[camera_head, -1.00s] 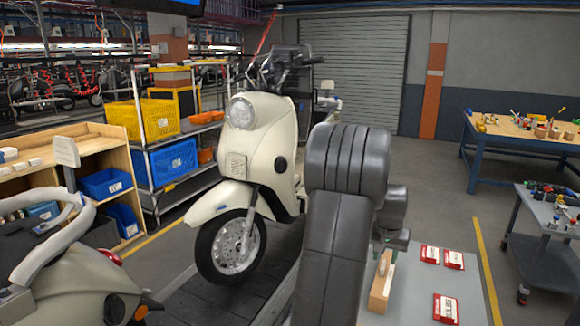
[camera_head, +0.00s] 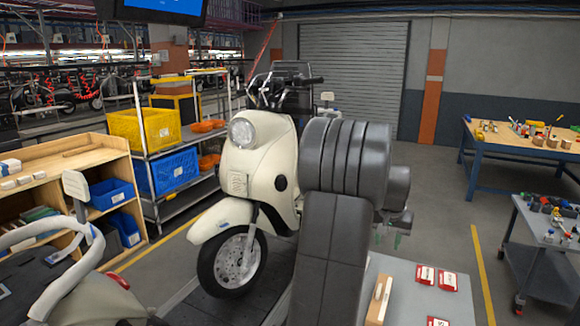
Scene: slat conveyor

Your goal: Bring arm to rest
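My arm's dark grey padded links fill the middle of the view and stand over the grey work surface (camera_head: 405,300). A small part of my gripper (camera_head: 389,238) shows just right of the arm, with thin greenish tips pointing down. Most of it is hidden behind my arm, and its opening is too small to judge. I see nothing held in it.
A cream scooter (camera_head: 262,160) stands on the dark slat conveyor (camera_head: 232,306) left of my arm. Another scooter (camera_head: 55,290) is at the near left. A wooden block (camera_head: 379,300) and red-and-white cards (camera_head: 447,281) lie on the work surface. A tool cart (camera_head: 545,225) stands right.

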